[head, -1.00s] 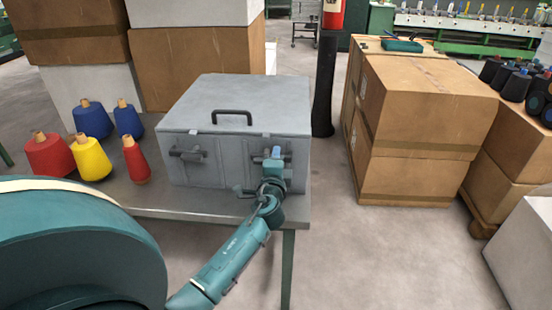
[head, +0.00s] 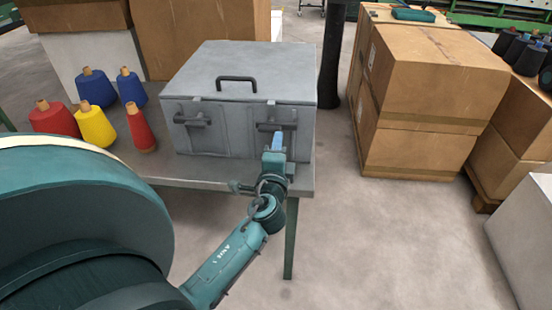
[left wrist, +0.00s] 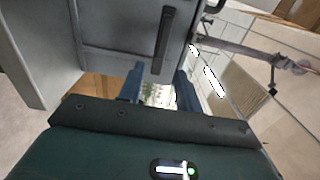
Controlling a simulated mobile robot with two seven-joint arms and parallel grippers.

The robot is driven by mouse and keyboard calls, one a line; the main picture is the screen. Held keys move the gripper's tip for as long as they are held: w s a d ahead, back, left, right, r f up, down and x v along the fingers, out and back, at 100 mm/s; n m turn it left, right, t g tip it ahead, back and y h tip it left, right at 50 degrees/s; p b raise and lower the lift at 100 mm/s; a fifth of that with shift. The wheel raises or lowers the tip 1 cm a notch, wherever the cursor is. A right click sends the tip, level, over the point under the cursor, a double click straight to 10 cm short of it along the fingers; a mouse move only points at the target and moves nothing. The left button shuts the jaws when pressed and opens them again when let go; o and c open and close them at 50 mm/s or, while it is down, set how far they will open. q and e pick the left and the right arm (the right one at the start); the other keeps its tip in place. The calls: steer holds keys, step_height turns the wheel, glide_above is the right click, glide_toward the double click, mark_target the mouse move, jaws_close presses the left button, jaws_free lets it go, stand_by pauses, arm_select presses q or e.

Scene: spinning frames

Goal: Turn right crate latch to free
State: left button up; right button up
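The grey metal crate (head: 222,140) stands on a table with its lid shut. Its right latch (head: 266,126) is a dark bar on the front face, lying roughly level. A similar left latch (head: 192,120) also lies level. My left gripper (head: 278,142) is in front of the crate, just below the right latch, and partly hides the area under it. In the left wrist view a dark latch bar (left wrist: 163,40) lies ahead of the two fingers of my left gripper (left wrist: 160,72). The fingers are apart with nothing between them. My right gripper is not in view.
The table (head: 303,178) edge runs below the crate. Several yarn cones (head: 96,127) stand left of the crate. Cardboard boxes (head: 430,95) are stacked to the right, beyond open floor. A dark post (head: 333,60) stands behind the crate.

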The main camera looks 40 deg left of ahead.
arm_select(q)
steer(key=shift+v, duration=2.05)
